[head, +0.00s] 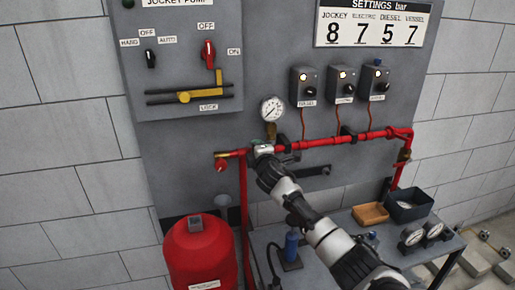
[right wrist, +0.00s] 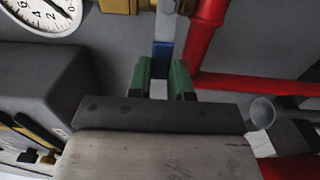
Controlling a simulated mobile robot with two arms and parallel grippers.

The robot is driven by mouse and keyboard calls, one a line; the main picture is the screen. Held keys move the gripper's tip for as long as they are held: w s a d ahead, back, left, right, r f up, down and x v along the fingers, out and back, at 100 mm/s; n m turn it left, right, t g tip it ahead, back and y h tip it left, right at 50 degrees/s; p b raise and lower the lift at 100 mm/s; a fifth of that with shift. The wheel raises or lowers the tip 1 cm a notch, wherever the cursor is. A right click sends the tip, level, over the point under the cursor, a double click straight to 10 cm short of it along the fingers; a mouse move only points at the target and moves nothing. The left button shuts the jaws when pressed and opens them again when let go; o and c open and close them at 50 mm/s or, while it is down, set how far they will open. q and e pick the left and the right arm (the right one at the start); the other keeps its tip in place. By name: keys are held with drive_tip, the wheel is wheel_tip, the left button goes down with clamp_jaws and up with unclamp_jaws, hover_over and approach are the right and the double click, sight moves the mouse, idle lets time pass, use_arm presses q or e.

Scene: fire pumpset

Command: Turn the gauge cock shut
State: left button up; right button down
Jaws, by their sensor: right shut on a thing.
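The gauge cock's blue lever (right wrist: 162,52) shows in the right wrist view, running from a brass fitting (right wrist: 117,5) at the top edge down between my green fingertips. My right gripper (right wrist: 163,80) is shut on this lever. In the head view my right gripper (head: 262,148) is at the red pipe, just below the white round gauge (head: 271,109), and hides the lever there. Part of the gauge dial also shows in the right wrist view (right wrist: 42,12). The brass stem (head: 271,131) under the gauge is visible. My left gripper is in neither view.
The red pipe (head: 320,143) runs along the grey panel. Three switch boxes (head: 342,84) sit above it. A red tank (head: 200,255) stands at lower left. A bench (head: 395,244) at lower right bears a dark bin (head: 407,210), an orange tray (head: 370,214) and two loose gauges (head: 412,236).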

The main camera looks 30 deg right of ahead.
drive_tip(key=shift+f, duration=0.1)
drive_tip(key=c, duration=1)
unclamp_jaws()
drive_tip(key=shift+s, duration=0.1)
drive_tip(key=shift+b+v, duration=0.8)
drive_tip(key=shift+v, duration=4.55)
drive_tip(key=shift+a+f, duration=0.1)
